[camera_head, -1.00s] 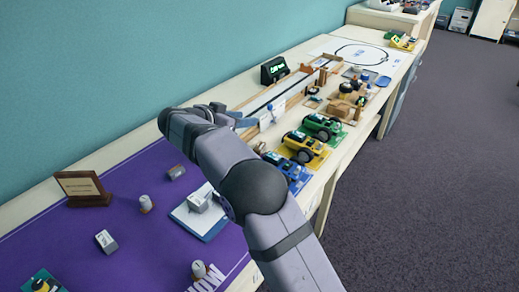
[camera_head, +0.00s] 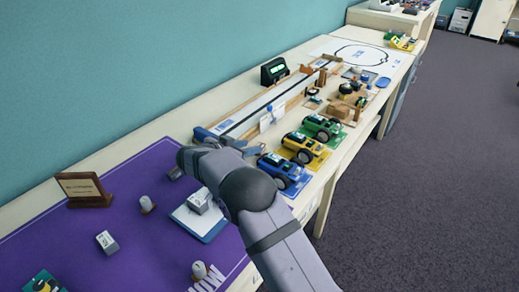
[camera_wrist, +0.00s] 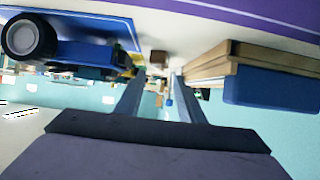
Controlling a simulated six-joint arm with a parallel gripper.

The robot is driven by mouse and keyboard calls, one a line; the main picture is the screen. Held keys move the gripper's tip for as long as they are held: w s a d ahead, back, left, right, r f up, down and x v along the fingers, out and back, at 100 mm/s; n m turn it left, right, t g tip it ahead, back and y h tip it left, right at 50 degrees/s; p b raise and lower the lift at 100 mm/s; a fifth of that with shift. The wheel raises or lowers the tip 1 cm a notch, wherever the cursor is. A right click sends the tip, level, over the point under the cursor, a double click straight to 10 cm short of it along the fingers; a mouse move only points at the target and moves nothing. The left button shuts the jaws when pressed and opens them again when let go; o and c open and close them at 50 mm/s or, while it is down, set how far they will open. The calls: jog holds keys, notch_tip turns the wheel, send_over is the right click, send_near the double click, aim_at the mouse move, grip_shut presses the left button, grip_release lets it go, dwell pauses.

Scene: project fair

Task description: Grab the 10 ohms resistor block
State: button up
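Several small grey blocks with pale labels lie on the purple cloth. One block (camera_head: 107,242) is at the left front, and another block (camera_head: 198,202) rests on a clipboard (camera_head: 205,229). A third (camera_head: 174,173) is partly hidden behind my arm. The labels are too small to read, so I cannot tell which is the 10 ohms resistor block. My gripper (camera_head: 248,148) is above the table near the wooden track and blue car, away from the blocks. In the wrist view my gripper (camera_wrist: 158,80) has its fingers apart with nothing between them.
A wooden plaque (camera_head: 84,190) and small rounded pieces (camera_head: 147,205) stand on the purple cloth (camera_head: 150,255). Blue (camera_head: 283,172), yellow (camera_head: 304,148) and green (camera_head: 320,128) cars stand beside the track (camera_head: 265,104). Open cloth lies between the blocks.

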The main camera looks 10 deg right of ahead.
aim_at(262, 145)
jog(key=shift+p+x, duration=0.65)
jog(key=shift+x, duration=1.95)
jog(key=shift+s, duration=0.1)
grip_shut()
